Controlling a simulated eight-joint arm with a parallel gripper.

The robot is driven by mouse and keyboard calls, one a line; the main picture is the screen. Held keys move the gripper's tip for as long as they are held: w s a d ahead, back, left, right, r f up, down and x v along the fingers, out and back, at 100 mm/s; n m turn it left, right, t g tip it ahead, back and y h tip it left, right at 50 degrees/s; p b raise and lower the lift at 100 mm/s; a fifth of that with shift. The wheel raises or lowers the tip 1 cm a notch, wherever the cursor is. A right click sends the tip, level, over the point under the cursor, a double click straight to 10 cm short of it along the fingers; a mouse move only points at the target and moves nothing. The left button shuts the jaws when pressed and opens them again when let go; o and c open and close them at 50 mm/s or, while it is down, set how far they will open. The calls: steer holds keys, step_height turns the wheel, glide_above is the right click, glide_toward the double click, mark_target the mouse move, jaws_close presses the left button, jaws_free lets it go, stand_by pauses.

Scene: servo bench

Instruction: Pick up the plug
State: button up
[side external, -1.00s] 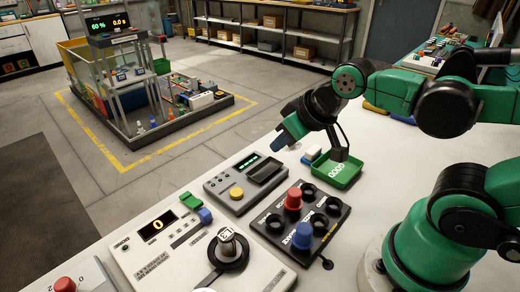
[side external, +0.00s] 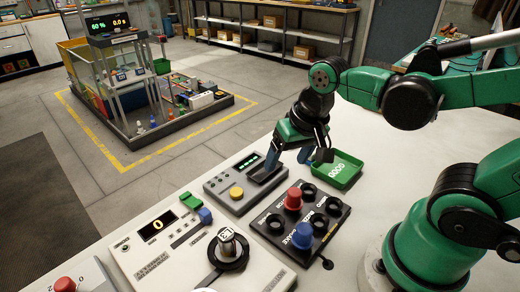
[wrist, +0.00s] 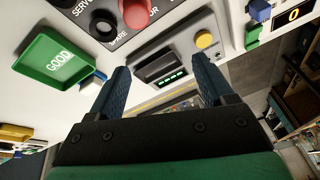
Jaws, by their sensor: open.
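My gripper (side external: 299,163) is open and empty, its two blue fingers pointing down over the bench; it also shows in the wrist view (wrist: 160,80). A red plug-like cylinder (side external: 294,199) stands upright in the black socket board (side external: 318,232). A blue one (side external: 302,236) stands in the same board, nearer the camera. I cannot tell which is the plug meant. The red one also shows at the top of the wrist view (wrist: 135,13), beyond the fingers and apart from them. The gripper is behind the board in the side view and touches neither piece.
A grey tester (side external: 243,184) with a yellow button and dark recess lies left of the board. A green tray (side external: 345,170) marked GOOD is behind it. A small blue-and-white piece (wrist: 91,84) lies beside the tray. A white counter box (side external: 157,262) stands front left.

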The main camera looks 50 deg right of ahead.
mark_target(295, 192)
steer(key=f+m+g, duration=0.1)
steer(key=s+m+g, duration=0.1)
steer(key=m, duration=0.1)
steer(key=f+m+g, duration=0.1)
steer(key=shift+s+d+f+g, duration=0.1)
steer(key=shift+s+f+g, duration=0.2)
steer(key=shift+s, duration=0.1)
steer(key=shift+f, duration=2.7)
jaws_close()
